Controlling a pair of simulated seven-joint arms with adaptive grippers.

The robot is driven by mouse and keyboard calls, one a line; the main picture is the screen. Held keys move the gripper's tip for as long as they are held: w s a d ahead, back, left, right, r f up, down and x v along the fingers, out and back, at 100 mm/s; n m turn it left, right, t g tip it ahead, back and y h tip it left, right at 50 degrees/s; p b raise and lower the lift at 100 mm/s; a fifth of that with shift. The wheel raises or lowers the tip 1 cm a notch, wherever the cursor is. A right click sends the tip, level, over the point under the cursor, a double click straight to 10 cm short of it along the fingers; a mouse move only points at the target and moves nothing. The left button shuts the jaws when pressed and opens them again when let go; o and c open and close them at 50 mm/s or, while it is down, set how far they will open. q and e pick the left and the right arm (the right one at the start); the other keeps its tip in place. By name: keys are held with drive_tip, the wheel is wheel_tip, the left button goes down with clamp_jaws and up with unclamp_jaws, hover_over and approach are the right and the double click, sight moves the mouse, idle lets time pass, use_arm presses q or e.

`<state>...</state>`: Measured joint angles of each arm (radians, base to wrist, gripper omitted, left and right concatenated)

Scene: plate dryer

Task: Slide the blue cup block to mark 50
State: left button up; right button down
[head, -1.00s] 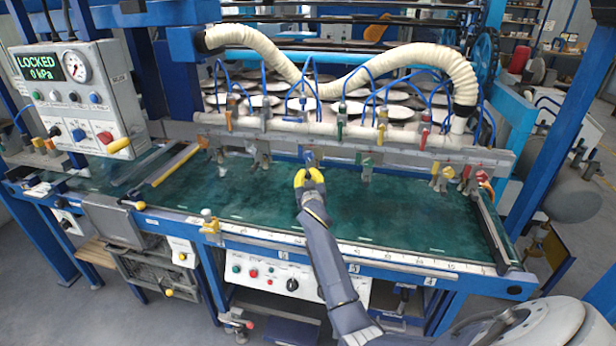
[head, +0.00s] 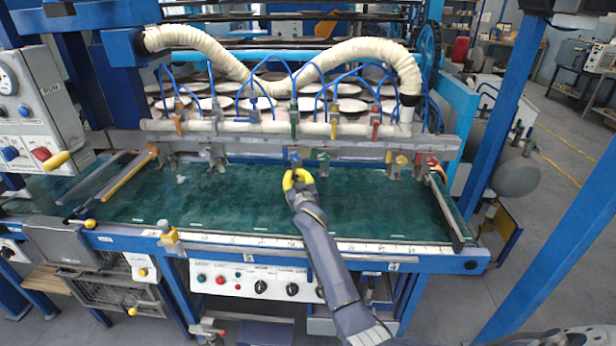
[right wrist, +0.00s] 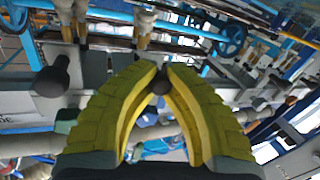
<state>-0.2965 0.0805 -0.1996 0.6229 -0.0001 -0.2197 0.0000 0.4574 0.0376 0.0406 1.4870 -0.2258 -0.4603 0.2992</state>
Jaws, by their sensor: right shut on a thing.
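In the right wrist view, the yellow fingertips (right wrist: 160,80) close around a small dark round knob (right wrist: 160,84), which seems to belong to the blue block. The fingers hide part of the block. A white scale (head: 300,244) runs along the bed's front edge; its numbers are too small to read. My left gripper is not in view.
A green cup block (head: 323,160) stands close to the right of the blue one. Yellow (head: 397,163) and red (head: 427,165) blocks are farther right. Blue hoses loop above.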

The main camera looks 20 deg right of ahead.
drive_tip(key=c, duration=1.2)
unclamp_jaws()
drive_tip(key=s+a, duration=0.2)
drive_tip(key=s, duration=0.9)
drive_tip(key=shift+s+a, duration=0.15)
drive_tip(key=shift+s, duration=0.25)
